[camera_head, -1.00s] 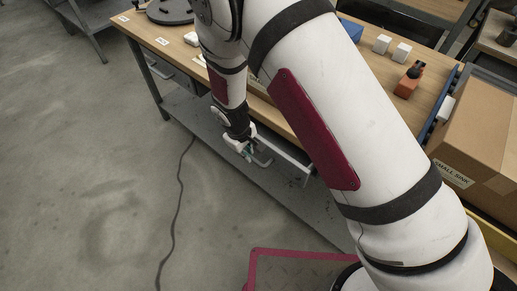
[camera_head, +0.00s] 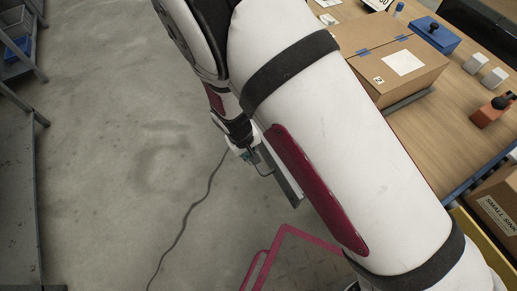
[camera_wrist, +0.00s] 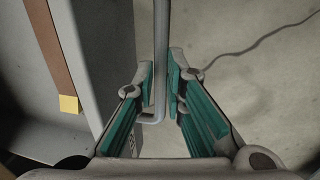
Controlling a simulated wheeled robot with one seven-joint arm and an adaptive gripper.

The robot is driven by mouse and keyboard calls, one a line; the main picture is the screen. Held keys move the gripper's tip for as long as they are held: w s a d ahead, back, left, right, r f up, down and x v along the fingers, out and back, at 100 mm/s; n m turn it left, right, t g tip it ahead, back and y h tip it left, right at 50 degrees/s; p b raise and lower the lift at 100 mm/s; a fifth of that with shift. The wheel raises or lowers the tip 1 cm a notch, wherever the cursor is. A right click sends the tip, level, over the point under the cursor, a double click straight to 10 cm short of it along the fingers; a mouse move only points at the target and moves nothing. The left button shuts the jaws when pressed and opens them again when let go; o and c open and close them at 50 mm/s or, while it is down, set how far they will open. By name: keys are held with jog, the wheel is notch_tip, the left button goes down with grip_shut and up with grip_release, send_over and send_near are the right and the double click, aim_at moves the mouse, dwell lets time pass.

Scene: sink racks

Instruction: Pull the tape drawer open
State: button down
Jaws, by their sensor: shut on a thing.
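My gripper (camera_head: 243,153) hangs below my arm, at a grey drawer front (camera_head: 281,178) that shows left of the arm in the head view. In the wrist view, the teal-padded fingers of my gripper (camera_wrist: 161,88) are closed around the drawer's grey bar handle (camera_wrist: 161,35). The handle's bent end shows just below the fingertips. The drawer's grey front panel (camera_wrist: 92,50) is left of the handle. A brown strip (camera_wrist: 50,45) and a yellow square (camera_wrist: 69,104) show beyond it. My arm hides most of the drawer and the bench edge in the head view, so how far it stands open is unclear.
The wooden bench (camera_head: 445,120) carries a cardboard box (camera_head: 372,62), a blue box (camera_head: 432,37), white blocks and an orange item (camera_head: 491,110). A cable (camera_head: 190,222) crosses the grey floor. A grey shelf (camera_head: 18,190) stands left.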

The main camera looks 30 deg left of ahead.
jog(key=shift+s, duration=0.15)
jog(key=c, duration=1.7)
grip_release()
jog(key=shift+o, duration=0.2)
notch_tip(320, 180, up, 12)
jog(key=s+a, duration=0.1)
jog(key=shift+s+a+f, duration=0.15)
jog(key=shift+s+a, duration=0.05)
jog(key=shift+s, duration=0.2)
